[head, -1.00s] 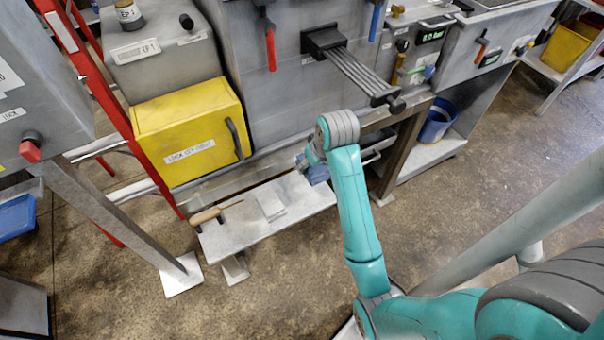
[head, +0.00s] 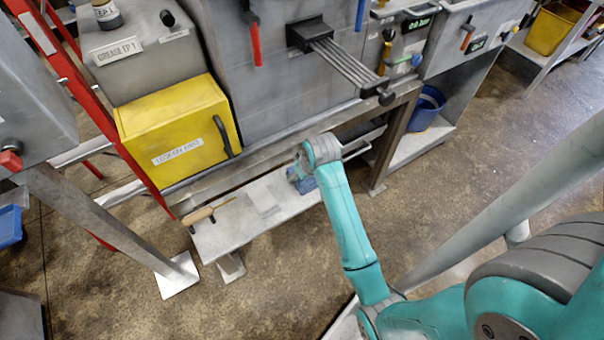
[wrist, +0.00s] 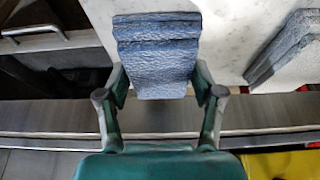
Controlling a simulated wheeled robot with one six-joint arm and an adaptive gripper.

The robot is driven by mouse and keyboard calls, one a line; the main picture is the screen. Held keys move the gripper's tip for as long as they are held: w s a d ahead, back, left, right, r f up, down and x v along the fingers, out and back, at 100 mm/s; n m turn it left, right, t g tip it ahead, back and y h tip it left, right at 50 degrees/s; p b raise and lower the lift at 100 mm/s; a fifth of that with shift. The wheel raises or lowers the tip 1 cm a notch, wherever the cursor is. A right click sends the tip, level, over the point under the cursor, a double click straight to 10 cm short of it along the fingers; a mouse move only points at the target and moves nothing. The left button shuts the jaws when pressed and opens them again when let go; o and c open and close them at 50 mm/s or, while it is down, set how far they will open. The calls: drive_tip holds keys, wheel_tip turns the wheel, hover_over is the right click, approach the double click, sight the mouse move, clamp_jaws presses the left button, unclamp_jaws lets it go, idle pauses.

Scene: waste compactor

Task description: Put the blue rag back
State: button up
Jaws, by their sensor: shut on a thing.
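The blue rag (head: 304,183) is a folded, textured blue cloth at the right end of the pale bench (head: 240,230), partly hidden by my arm in the head view. In the wrist view the rag (wrist: 157,55) sits between my fingers, over the pale surface. My gripper (wrist: 160,88) is shut on the near end of the rag, one finger on each side. In the head view my wrist hides most of the gripper. I cannot tell whether the rag touches the bench.
A grey folded pad (head: 264,201) and a wooden-handled tool (head: 200,214) lie on the bench. The machine's lower rail and the yellow box (head: 178,130) stand behind it. A red handle (head: 255,45) and a black-ended lever (head: 378,92) project above. A blue bucket (head: 427,107) stands at right.

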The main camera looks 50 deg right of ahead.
drive_tip(key=o, duration=1.1)
drive_tip(key=v, duration=1.2)
drive_tip(key=s+a+f+n+t, duration=0.1)
drive_tip(key=s+a+f+t, duration=0.2)
drive_tip(key=s+a+f, duration=0.3)
drive_tip(key=s+a+f+t, duration=0.2)
drive_tip(key=s+a+f, duration=0.15)
drive_tip(key=a, duration=0.35)
drive_tip(key=s+a+r+n+t, duration=0.1)
drive_tip(key=s+a+r+t, duration=0.1)
drive_tip(key=s+r, duration=0.4)
drive_tip(key=s+a+r+n+t+y, duration=0.1)
drive_tip(key=s+a+r+t, duration=0.2)
drive_tip(key=s, duration=0.9)
wheel_tip(320, 180, up, 4)
drive_tip(key=shift+s+a+f+t, duration=0.1)
drive_tip(key=shift+s+a+t, duration=0.25)
drive_tip(key=shift+a, duration=0.85)
